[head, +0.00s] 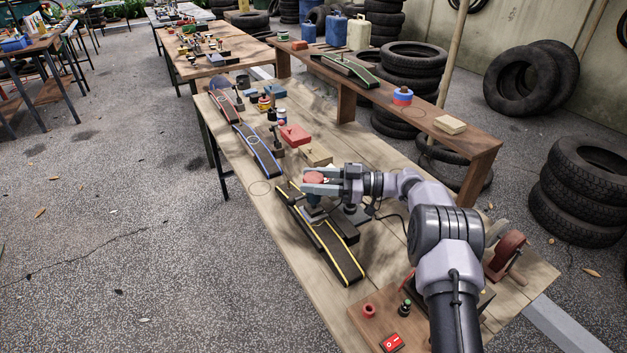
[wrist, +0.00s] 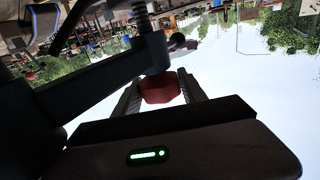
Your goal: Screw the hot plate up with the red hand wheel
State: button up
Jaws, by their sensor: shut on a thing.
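The red hand wheel (head: 314,176) is at the far end of my arm, over the middle of the long wooden bench. My gripper (head: 319,182) is shut on it from the right. In the wrist view the wheel (wrist: 160,88) sits between both fingers of my gripper (wrist: 162,92), beside a dark clamp arm (wrist: 110,82). A threaded screw (wrist: 142,20) runs through that arm's end. A small dark clamp (head: 313,212) stands below the wheel, over a black strip with yellow edges (head: 345,262). I cannot tell the hot plate apart; my gripper hides part of this spot.
Black strips with red (head: 224,105) and blue (head: 258,150) edges lie farther along the bench (head: 305,262). Red (head: 295,135) and tan blocks (head: 316,153) stand near the wheel. A raised shelf (head: 430,125) runs along the right. A red switch (head: 391,343) is at the near end.

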jog(key=o, duration=1.4)
jog(key=shift+a, duration=0.1)
jog(key=d, duration=1.7)
jog(key=shift+s+d+p, duration=0.2)
jog(key=shift+d+p, duration=0.05)
jog(key=shift+p, duration=0.15)
jog(key=shift+r, duration=0.1)
